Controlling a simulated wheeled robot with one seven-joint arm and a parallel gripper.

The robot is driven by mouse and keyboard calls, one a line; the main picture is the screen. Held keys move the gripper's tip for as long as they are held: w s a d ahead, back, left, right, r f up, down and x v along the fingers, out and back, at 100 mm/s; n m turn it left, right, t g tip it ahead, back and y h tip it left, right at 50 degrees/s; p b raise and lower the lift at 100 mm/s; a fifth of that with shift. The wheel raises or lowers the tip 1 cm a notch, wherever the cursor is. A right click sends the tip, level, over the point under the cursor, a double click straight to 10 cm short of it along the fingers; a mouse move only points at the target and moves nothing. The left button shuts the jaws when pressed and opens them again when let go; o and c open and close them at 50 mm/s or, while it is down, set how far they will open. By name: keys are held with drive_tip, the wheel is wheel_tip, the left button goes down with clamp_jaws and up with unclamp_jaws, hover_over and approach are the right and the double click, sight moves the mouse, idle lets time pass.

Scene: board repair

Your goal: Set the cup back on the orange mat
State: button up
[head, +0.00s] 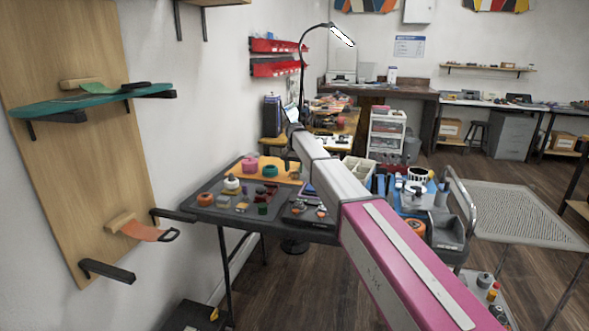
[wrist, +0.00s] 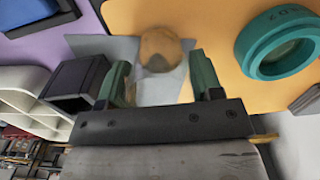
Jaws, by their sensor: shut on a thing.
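In the wrist view my gripper (wrist: 160,76) has its two green fingers set apart, shut on a pale, see-through-looking thing that I take for the cup (wrist: 158,88). A blurred brown-orange round form shows just beyond the fingertips; I cannot tell if it is part of the cup or seen through it. The orange mat (wrist: 215,28) lies beyond and to the right of the fingers. In the head view the orange mat (head: 283,175) is at the back of the dark table, and my arm hides the gripper and cup. Whether the cup touches anything below is unclear.
A teal ring (wrist: 282,42) lies on the mat's right part, and a pink roll (head: 250,165) stands near it. A black open box (wrist: 76,82) and a pale divided organizer (wrist: 28,98) are at left in the wrist view. Small parts crowd the table front (head: 235,215).

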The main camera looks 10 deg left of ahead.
drive_tip(key=o, duration=1)
drive_tip(key=shift+c, duration=0.2)
wheel_tip(320, 180, up, 12)
drive_tip(key=shift+r, duration=0.15)
